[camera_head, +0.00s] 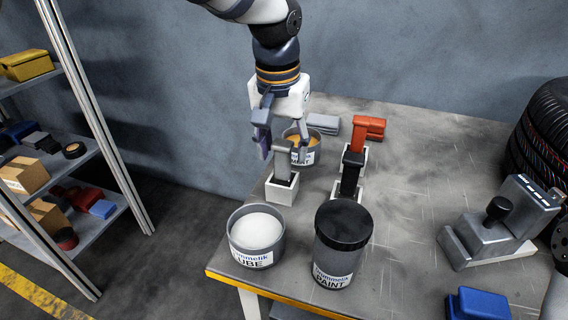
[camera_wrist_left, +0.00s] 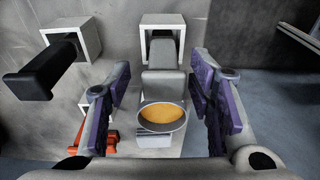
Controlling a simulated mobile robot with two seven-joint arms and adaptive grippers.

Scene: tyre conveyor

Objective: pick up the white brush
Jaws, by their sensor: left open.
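The white brush (camera_head: 283,163), light grey in this light, stands upright in a small white square holder (camera_head: 281,190) on the table. It also shows in the left wrist view (camera_wrist_left: 163,84), with its holder (camera_wrist_left: 162,20) above it in the picture. My left gripper (camera_head: 283,142) is open and points down over the brush. In the left wrist view, its two purple-padded fingers (camera_wrist_left: 163,95) stand on either side of the brush handle, with a gap on each side. My right gripper is not clearly in view.
A black brush (camera_head: 350,180) and a red brush (camera_head: 353,158) stand in holders to the right. A lube tub (camera_head: 257,235) and a black-lidded paint can (camera_head: 343,240) stand in front. An orange-filled paint pot (camera_head: 302,146) is behind. The table's middle right is fairly clear.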

